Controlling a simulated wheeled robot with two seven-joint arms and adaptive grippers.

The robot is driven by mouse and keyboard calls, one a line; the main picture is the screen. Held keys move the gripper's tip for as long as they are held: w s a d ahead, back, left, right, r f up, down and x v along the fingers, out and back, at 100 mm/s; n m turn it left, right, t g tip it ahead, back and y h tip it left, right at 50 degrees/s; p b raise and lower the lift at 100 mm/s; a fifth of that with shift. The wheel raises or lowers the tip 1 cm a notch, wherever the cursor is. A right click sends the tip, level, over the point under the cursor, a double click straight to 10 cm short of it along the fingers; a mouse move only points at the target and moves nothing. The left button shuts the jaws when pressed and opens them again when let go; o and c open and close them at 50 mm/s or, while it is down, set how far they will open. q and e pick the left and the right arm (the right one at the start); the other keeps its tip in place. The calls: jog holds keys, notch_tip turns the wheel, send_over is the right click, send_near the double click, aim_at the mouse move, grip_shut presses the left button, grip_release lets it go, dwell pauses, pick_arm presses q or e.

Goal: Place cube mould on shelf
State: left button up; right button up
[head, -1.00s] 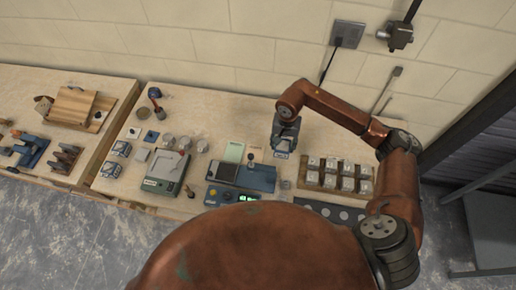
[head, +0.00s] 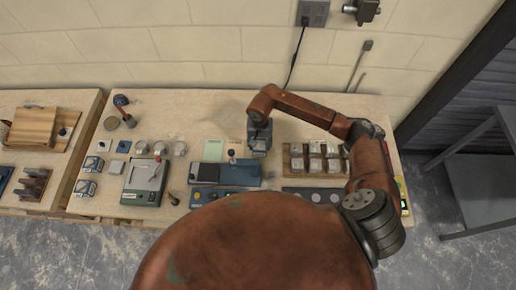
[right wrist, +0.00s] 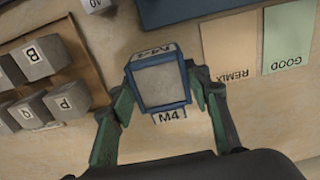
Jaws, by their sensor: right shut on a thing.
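The cube mould (right wrist: 163,85) is a square, blue-edged block with a grey face and M4 labels. My right gripper (right wrist: 162,95) is shut on it, with a finger on each side. In the head view my right gripper (head: 259,136) holds the mould (head: 259,150) between the blue press-like device and the tray of cubes; its height over the bench is hard to tell. A grey stand with flat surfaces (head: 480,188), perhaps the shelf, is at the far right. My left gripper is not in view.
A wooden tray (right wrist: 92,75) of lettered grey cubes is beside the mould. GOOD (right wrist: 287,38) and REMIX (right wrist: 231,48) cards lie opposite. A blue device (head: 225,173), a green scale (head: 145,180) and two more blue-edged moulds (head: 88,187) are on the bench.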

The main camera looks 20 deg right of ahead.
aim_at(260, 150)
notch_tip(260, 150, down, 3)
jog(key=shift+f+p, duration=0.1)
jog(key=shift+p, duration=0.25)
jog(key=shift+f, duration=0.15)
jog(key=shift+f, duration=0.1)
jog(key=shift+f+b, duration=0.1)
jog(key=shift+b, duration=0.2)
jog(key=o, duration=1.5)
